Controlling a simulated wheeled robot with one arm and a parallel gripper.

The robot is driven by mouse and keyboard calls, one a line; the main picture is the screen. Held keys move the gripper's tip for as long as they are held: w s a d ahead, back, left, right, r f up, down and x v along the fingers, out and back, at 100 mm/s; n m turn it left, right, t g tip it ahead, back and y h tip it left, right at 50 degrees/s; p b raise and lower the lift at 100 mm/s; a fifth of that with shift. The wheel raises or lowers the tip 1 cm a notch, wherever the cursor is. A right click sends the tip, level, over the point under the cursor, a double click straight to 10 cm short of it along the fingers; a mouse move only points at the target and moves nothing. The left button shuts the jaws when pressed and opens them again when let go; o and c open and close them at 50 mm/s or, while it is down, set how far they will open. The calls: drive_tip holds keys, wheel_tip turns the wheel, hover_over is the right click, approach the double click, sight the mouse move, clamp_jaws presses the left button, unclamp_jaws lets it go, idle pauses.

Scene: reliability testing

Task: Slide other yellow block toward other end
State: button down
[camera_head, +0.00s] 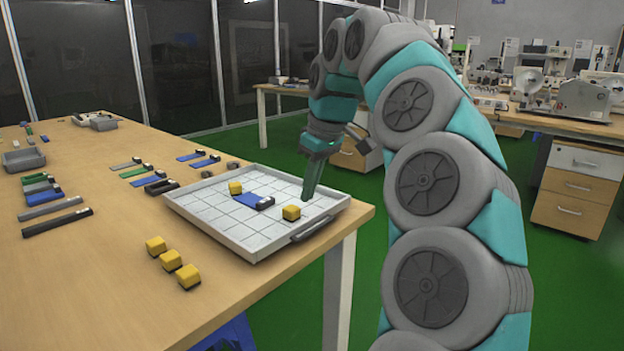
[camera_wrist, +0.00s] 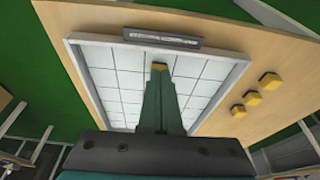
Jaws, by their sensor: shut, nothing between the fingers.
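A white gridded tray (camera_head: 215,222) sits at the table's right corner. Two yellow blocks are in it: one near the tray's handle (camera_head: 291,212) and one toward the far left (camera_head: 235,188). A blue piece with a black end (camera_head: 252,201) lies between them. My gripper (camera_head: 308,197) is shut and empty, pointing down over the tray just right of the nearer yellow block. In the wrist view my gripper (camera_wrist: 160,75) partly covers one yellow block (camera_wrist: 159,67) at its fingertips. I cannot tell whether they touch. The blue piece is hidden there.
Three yellow blocks (camera_head: 171,260) stand in a row on the table (camera_head: 110,290) left of the tray. Blue, green and black pieces (camera_head: 57,223) lie farther left. The tray has raised rims and a dark handle (camera_head: 312,229). The table's front left area is clear.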

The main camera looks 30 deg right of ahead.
sight(292, 213)
drive_tip(key=shift+x, duration=2.85)
